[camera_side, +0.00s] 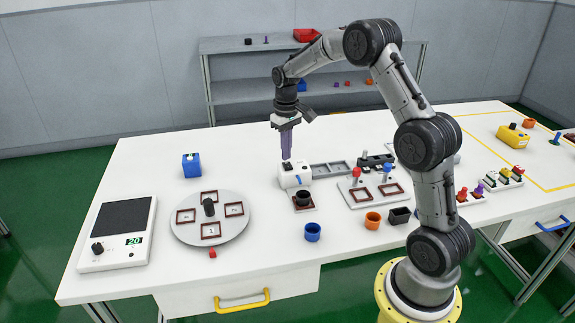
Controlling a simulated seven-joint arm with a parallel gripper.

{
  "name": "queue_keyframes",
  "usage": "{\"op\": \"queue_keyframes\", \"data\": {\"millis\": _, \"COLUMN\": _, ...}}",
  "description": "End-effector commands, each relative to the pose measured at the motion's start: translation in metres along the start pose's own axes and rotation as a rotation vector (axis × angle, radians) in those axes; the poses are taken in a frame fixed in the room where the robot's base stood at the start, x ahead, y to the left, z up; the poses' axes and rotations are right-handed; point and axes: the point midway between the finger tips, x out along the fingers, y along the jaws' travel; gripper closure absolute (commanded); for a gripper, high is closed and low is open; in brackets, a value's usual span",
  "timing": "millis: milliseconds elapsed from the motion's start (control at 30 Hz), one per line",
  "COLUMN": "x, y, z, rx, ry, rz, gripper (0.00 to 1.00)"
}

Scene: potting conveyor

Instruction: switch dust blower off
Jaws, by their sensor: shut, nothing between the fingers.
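A small white box (297,180) with a dark part on top and a blue strip on its front stands mid-table. It may be the dust blower; no label is readable, and I cannot tell its switch state. My gripper (286,157) points straight down with its purple-grey fingers shut and empty. Its tips are at or just above the left part of the box's top; I cannot tell whether they touch. A dark cup (304,196) stands on a brown square pad directly in front of the box.
A blue box (191,166) stands behind. Blue (313,232) and orange (373,220) cups stand in front. A grey tray (330,169) and fixture plate (375,201) lie right. The back left table is clear.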

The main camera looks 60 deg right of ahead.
Motion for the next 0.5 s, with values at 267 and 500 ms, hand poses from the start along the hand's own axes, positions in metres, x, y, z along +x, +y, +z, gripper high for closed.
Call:
{"op": "queue_keyframes", "data": {"millis": 267, "x": -0.021, "y": 0.000, "z": 0.000, "rx": 0.000, "ry": 0.001, "rz": 0.000, "gripper": 1.00}}
{"op": "queue_keyframes", "data": {"millis": 500, "x": -0.039, "y": 0.000, "z": 0.000, "rx": 0.000, "ry": 0.003, "rz": 0.000, "gripper": 1.00}}
